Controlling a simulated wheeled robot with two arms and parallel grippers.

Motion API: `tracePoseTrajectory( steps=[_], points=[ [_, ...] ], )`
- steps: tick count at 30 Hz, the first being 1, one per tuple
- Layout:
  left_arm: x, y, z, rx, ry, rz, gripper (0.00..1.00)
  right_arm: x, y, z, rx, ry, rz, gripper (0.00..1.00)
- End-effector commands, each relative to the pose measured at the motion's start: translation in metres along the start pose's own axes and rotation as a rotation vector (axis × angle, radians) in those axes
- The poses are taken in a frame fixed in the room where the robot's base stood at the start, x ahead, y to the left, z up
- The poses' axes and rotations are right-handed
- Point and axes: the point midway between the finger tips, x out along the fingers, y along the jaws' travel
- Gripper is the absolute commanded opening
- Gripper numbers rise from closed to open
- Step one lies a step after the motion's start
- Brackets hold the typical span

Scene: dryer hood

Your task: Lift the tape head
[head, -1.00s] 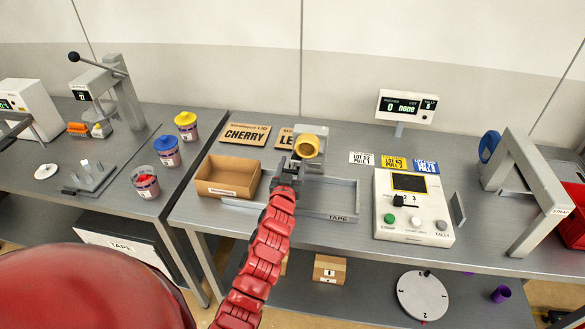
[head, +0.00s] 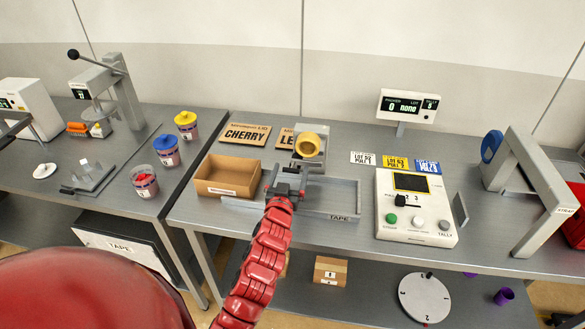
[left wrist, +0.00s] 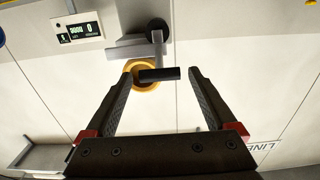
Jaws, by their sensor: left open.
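The tape head (head: 307,158) is a grey unit with a yellow roll (head: 308,145) at the back of a grey tray marked TAPE (head: 345,215). My left gripper (head: 288,184) is in front of and below the roll, over the tray's left part. In the left wrist view the open left gripper (left wrist: 160,74) has a dark bar (left wrist: 162,74) showing between its fingertips, with the yellow roll (left wrist: 145,86) behind it. Contact between bar and fingers cannot be told. My left gripper hides part of the tape head's lower front. My right gripper is not in view.
An open cardboard box (head: 228,176) stands close left of the tray. A control box with buttons (head: 415,207) stands to the right, with a grey frame (head: 530,190) beyond it. CHERRY (head: 247,134) and another label plate lie behind.

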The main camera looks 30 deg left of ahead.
Motion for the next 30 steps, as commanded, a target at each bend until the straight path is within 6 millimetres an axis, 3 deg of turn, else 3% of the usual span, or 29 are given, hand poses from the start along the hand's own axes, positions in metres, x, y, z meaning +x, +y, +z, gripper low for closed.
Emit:
tracePoseTrajectory(
  steps=[10,14,15,21,30],
  points=[
    [-0.073,0.0,0.006,0.0,-0.002,0.001,0.9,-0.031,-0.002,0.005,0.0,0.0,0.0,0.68],
    [-0.101,0.0,0.004,-0.001,0.0,0.001,0.9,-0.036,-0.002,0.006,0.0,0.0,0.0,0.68],
    [-0.106,0.001,-0.004,-0.004,-0.004,0.002,0.9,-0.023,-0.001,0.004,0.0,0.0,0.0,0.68],
    [-0.123,0.0,-0.002,-0.002,-0.003,0.001,0.9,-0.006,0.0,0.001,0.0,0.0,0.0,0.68],
    [-0.128,0.0,0.0,0.0,0.001,0.001,0.9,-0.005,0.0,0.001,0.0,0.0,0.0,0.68]
  ],
)
